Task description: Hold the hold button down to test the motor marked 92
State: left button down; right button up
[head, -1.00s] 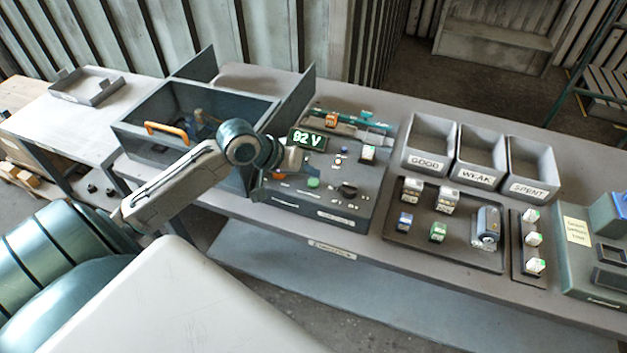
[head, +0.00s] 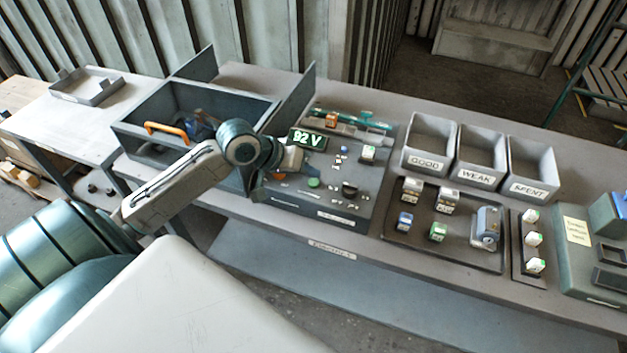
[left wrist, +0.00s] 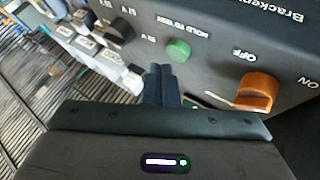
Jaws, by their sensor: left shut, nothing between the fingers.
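The green hold button (head: 314,183), labelled HOLD TO TEST, is on the dark sloped test panel (head: 345,205). It also shows in the left wrist view (left wrist: 178,50). My left gripper (head: 295,168) is shut and empty. In the left wrist view its fingertips (left wrist: 159,70) are close beside the button, which is uncovered; I cannot tell whether they touch. A display (head: 307,139) behind the gripper reads 92 V. A motor-like part (head: 203,127) lies in the open-topped box; no mark on it is readable. My right gripper is not in view.
An orange ON/OFF switch (left wrist: 256,92) is right of the button in the left wrist view, and a black knob (left wrist: 122,28) is left. Bins marked GOOD (head: 405,160), WEAK (head: 460,177) and SPENT (head: 512,188) stand right. The box (head: 150,155) is beside my left arm.

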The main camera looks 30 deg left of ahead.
aim_at(309, 183)
pick_arm(q)
jog(key=shift+f, duration=0.15)
jog(key=shift+f, duration=0.25)
jog(key=shift+f, duration=0.45)
dwell(1.0)
jog(key=shift+r, duration=0.1)
dwell(1.7)
jog(key=shift+r+p, duration=0.75)
jog(key=shift+p, duration=0.4)
notch_tip(309, 183, up, 5)
jog(key=p, duration=0.5)
jog(key=shift+r+p, duration=0.1)
jog(key=shift+p, duration=0.2)
